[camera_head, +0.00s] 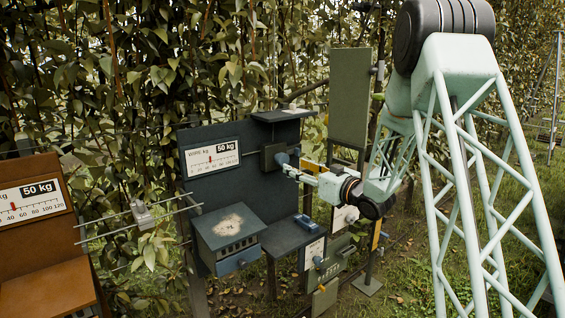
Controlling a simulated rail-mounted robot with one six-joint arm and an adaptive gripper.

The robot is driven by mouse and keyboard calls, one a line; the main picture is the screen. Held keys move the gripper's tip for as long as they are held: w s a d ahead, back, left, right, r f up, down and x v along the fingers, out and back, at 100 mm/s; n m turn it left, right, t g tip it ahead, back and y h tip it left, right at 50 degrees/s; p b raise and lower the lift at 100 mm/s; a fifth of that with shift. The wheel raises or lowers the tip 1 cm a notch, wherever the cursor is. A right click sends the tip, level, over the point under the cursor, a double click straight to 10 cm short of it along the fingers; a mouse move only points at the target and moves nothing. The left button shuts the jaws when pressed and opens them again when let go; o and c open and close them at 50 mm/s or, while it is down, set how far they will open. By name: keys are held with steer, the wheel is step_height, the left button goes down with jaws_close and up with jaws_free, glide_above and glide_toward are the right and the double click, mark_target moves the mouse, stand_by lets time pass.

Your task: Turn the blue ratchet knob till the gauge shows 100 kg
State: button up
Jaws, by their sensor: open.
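The blue ratchet knob (282,158) sticks out from a dark box on the right side of a dark grey panel (225,135). The gauge (212,157) on that panel is labelled wire kg; its box reads 50 kg and its red pointer stands near mid-scale. My gripper (291,168) is open, with its fingertips right at the knob. Whether the fingers touch the knob or straddle it cannot be told at this size.
An orange-brown stand at the left has a similar gauge (31,201) reading 50 kg. Thin wires with a grey clamp (142,214) run between the stands. A grey box (228,238) with a blue drawer knob sits below the gauge. A green panel (349,98) stands behind my arm.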

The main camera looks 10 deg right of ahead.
mark_target(285, 161)
steer(key=shift+x, duration=4.55)
steer(key=c, duration=0.9)
